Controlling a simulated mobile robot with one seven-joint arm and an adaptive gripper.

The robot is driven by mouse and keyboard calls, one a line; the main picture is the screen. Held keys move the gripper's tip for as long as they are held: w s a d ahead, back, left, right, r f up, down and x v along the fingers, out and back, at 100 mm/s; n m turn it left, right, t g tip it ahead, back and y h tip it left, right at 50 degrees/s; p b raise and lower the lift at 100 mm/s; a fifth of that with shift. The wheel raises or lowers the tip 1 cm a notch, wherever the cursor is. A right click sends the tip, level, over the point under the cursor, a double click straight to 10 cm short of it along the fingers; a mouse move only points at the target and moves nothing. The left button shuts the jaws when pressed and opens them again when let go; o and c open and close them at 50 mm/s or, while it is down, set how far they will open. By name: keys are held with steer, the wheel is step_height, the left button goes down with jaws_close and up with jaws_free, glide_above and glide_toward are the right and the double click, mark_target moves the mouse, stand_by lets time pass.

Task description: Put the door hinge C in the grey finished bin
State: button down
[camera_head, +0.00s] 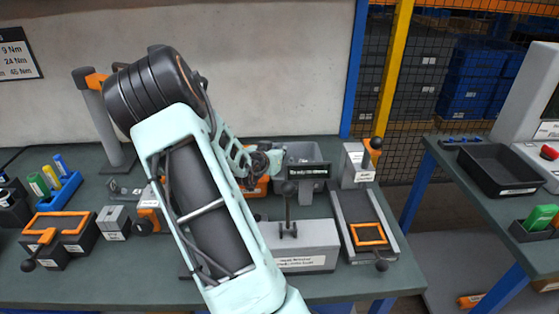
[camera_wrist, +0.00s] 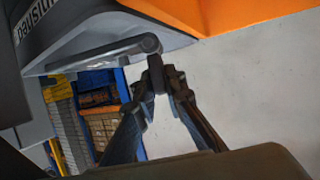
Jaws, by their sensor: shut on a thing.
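My gripper (camera_head: 268,160) is at the end of my arm, beside the left side of the grey bin (camera_head: 296,153). In the wrist view its fingers (camera_wrist: 160,82) are closed on a small dark piece (camera_wrist: 157,72), which looks like the door hinge. The fingers hide part of it, and its letter cannot be read. The bin has a dark label on its front, too small to read in the head view. I cannot tell whether the held piece is over the bin or just beside it.
A grey fixture (camera_head: 305,240) with an upright lever stands in front of the bin. A rail fixture with an orange frame (camera_head: 369,234) is to the right. More fixtures and a blue pen holder (camera_head: 64,187) are at left. A black tray (camera_head: 497,168) sits on the right bench.

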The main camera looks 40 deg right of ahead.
mark_target(285, 159)
step_height(285, 159, down, 3)
steer(key=shift+f, duration=0.1)
steer(key=shift+f+b, duration=0.3)
steer(key=shift+b, duration=0.25)
steer(key=shift+f, duration=0.2)
steer(key=c, duration=2.3)
jaws_free()
steer(key=shift+a+f, duration=0.1)
steer(key=shift+o, duration=0.2)
